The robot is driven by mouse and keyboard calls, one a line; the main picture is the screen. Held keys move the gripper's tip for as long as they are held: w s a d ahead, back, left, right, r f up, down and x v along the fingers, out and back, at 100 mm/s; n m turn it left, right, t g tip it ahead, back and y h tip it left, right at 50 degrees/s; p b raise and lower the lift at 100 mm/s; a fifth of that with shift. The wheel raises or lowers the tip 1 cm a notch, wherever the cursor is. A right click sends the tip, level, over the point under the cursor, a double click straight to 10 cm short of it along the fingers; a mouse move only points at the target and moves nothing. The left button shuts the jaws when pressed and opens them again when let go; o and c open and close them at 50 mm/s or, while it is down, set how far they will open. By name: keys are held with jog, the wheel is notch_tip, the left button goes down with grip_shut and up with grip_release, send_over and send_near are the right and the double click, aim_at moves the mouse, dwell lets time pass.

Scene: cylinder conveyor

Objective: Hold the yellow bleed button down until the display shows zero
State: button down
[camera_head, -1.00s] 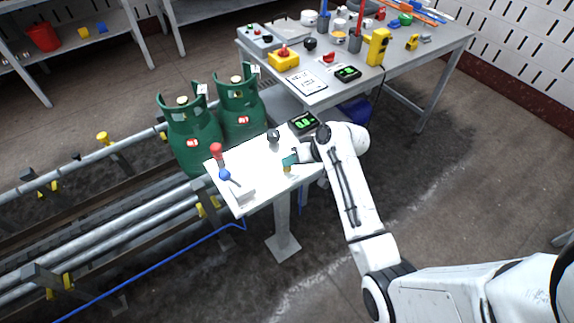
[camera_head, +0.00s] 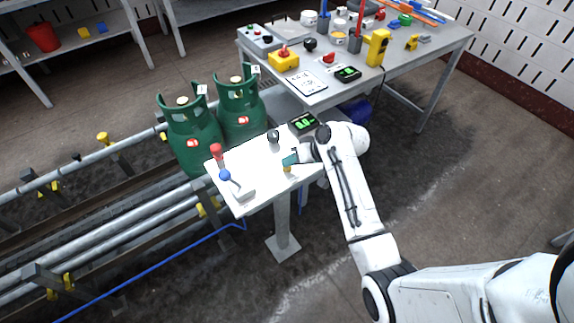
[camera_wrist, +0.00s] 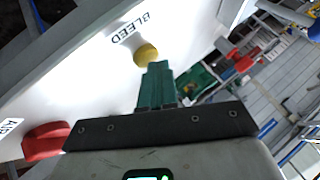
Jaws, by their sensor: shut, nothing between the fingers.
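The yellow bleed button (camera_wrist: 146,52) shows in the wrist view beside the word BLEED on a white panel (camera_wrist: 90,65). In the head view, a small yellow spot (camera_head: 287,169) shows at the panel's right part, just below my fingertips. My gripper (camera_wrist: 157,66) has its green fingers together and empty. The fingertips overlap the lower edge of the button in the wrist view; I cannot tell whether they press it. A black display (camera_head: 304,122) with green digits sits behind the panel; the digits are too small to read surely.
A red lever knob (camera_head: 216,150), a blue knob (camera_head: 225,175) and a black knob (camera_head: 273,136) stand on the panel. Two green gas cylinders (camera_head: 192,140) stand behind it. A grey table (camera_head: 430,55) with tools is at the back right.

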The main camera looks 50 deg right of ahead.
aim_at(290, 167)
jog(key=shift+r+p, duration=0.65)
jog(key=shift+r, duration=0.15)
notch_tip(290, 167, up, 5)
jog(key=p, duration=0.5)
dwell(0.4)
jog(key=s+a+f+n+g, duration=0.2)
jog(key=s+a+f+g, duration=0.2)
jog(key=s+a, duration=0.55)
jog(key=s+a+r+n+g+h, duration=0.1)
jog(key=s+a, duration=0.2)
jog(key=s, duration=0.5)
jog(key=s+a+r+n+g+h+b, duration=0.1)
jog(key=s+a+g+h, duration=0.1)
jog(key=s, duration=0.6)
jog(key=shift+a+r+g, duration=0.15)
jog(key=shift+a+g, duration=0.15)
jog(key=shift+a, duration=0.2)
